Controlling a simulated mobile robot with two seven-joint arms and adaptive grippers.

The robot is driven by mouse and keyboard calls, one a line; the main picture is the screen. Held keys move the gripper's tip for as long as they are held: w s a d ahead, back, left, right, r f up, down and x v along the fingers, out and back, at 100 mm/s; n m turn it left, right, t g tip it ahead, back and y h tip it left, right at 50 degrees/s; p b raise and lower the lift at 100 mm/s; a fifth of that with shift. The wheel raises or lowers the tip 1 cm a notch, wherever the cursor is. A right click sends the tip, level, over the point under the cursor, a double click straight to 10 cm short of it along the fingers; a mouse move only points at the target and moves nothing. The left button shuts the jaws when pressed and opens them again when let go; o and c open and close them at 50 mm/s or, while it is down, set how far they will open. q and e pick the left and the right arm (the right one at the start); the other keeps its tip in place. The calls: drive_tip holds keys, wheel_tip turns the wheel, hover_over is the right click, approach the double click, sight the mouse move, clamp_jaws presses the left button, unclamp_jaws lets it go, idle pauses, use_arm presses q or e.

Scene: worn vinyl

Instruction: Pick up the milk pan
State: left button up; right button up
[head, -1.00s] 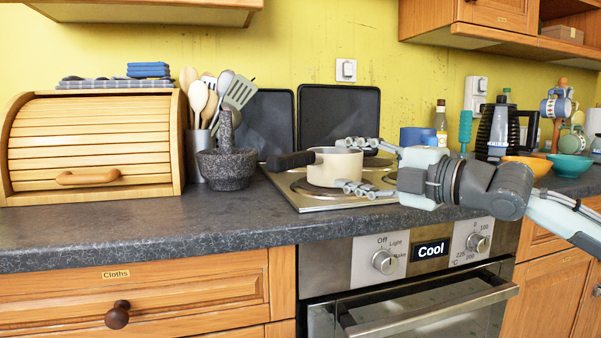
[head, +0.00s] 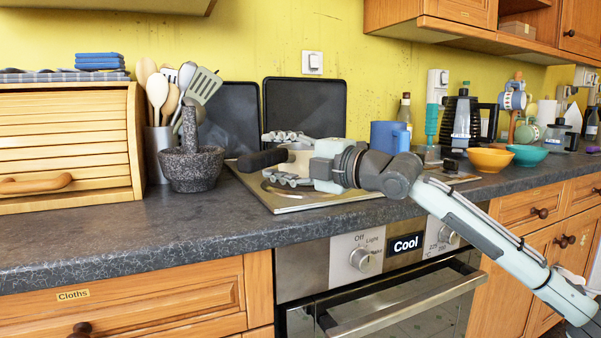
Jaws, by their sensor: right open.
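The milk pan (head: 297,158) is a small cream pan with a black handle (head: 262,159) pointing left. It stands upright on the cooktop. My right gripper (head: 266,156) comes in from the right, open. One finger shows beyond the pan and the other on its near side, with the tips level with the handle in the picture. The gripper's palm and wrist hide the pan's right part. I cannot tell whether the fingers touch the pan. My left gripper is out of view.
A stone mortar and pestle (head: 191,167) stands left of the cooktop (head: 290,203), before a utensil holder (head: 158,150). Black trays (head: 305,108) lean on the wall behind. A blue mug (head: 386,138) and orange bowl (head: 490,159) stand to the right. The front left counter is clear.

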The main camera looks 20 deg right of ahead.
drive_tip(key=shift+w+a, duration=0.15)
drive_tip(key=shift+w, duration=0.1)
drive_tip(key=shift+c, duration=0.6)
clamp_jaws()
drive_tip(key=shift+r, duration=0.15)
